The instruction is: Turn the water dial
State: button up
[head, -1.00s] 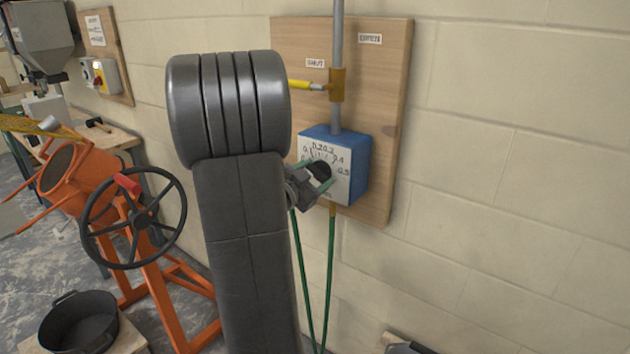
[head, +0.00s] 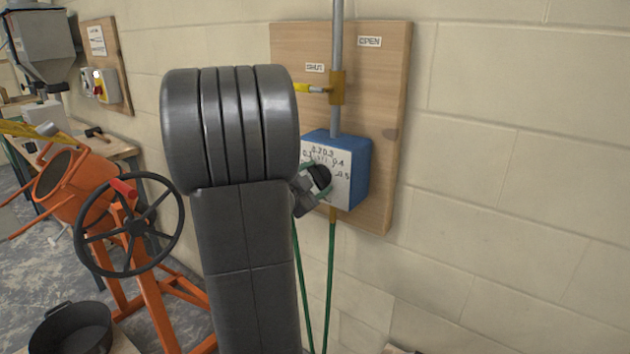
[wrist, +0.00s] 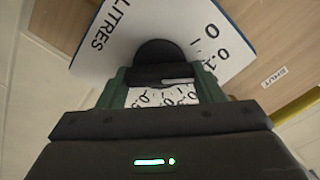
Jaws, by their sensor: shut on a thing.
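The water dial is a black knob on a white numbered face (head: 341,187) of a blue box (head: 357,165) mounted on a wooden board. My gripper (head: 317,180) is at the knob, with its green fingers on either side of it. In the wrist view the black knob (wrist: 158,52) sits between the fingertips, and my gripper (wrist: 160,80) is shut on it. The dial face (wrist: 95,40) with "LITRES" and some numbers shows around it. My arm hides the left part of the face in the head view, and the knob's pointer is not clear.
A grey pipe (head: 335,105) with a yellow-handled valve (head: 338,88) runs above the box, between SHUT and OPEN labels. A green hose (head: 331,270) hangs below. An orange mixer (head: 80,185) with a black handwheel (head: 132,225) and a black tub (head: 72,330) stand left.

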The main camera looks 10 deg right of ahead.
jog(key=o, duration=1)
jog(key=v, duration=1.4)
jog(key=shift+d, duration=0.1)
jog(key=x, duration=1.4)
